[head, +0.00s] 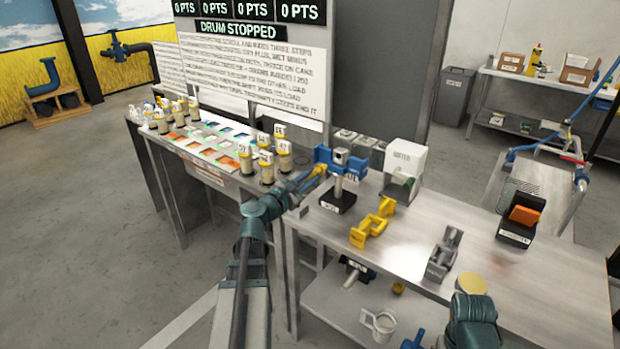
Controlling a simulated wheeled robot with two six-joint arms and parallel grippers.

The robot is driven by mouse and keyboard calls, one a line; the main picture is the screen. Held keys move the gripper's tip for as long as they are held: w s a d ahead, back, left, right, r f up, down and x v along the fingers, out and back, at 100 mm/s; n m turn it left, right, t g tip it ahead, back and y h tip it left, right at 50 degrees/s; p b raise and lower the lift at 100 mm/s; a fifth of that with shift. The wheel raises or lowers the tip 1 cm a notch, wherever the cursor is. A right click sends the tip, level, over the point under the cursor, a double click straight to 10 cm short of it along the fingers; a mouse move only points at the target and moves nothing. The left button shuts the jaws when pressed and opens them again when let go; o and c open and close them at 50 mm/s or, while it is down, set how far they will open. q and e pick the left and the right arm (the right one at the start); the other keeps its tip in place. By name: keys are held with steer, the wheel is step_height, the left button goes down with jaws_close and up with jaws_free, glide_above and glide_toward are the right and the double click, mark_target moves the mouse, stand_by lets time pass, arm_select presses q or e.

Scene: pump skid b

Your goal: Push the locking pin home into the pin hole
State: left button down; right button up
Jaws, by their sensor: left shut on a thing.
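A blue fixture (326,154) with a grey block in its middle stands upright on a post with a black base (338,201) on the steel bench. My left gripper (314,176) reaches in from the left, at the fixture's left side. It is shut on a small yellow part (320,169), close to the blue body. I cannot tell whether this part is the locking pin, or whether it touches the fixture. No pin hole can be made out. My right arm shows at the bottom right, but its gripper is not visible.
A yellow bracket (370,225), a grey clamp-like part (443,253) and a black bin with an orange block (525,216) stand on the bench. A white box marked WATER (405,160) is behind. Several capped bottles (283,148) stand left.

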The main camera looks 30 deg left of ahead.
mark_target(326, 165)
arm_select(q)
steer(key=shift+w+d, duration=0.2)
steer(key=shift+w, duration=2.6)
steer(key=shift+w+d, duration=0.15)
steer(key=shift+w, duration=1.85)
steer(key=c, duration=0.8)
jaws_free()
steer(key=shift+s, duration=0.1)
steer(key=s, duration=0.9)
steer(key=s+a, duration=0.1)
steer(key=s, duration=0.3)
steer(key=shift+s, duration=0.35)
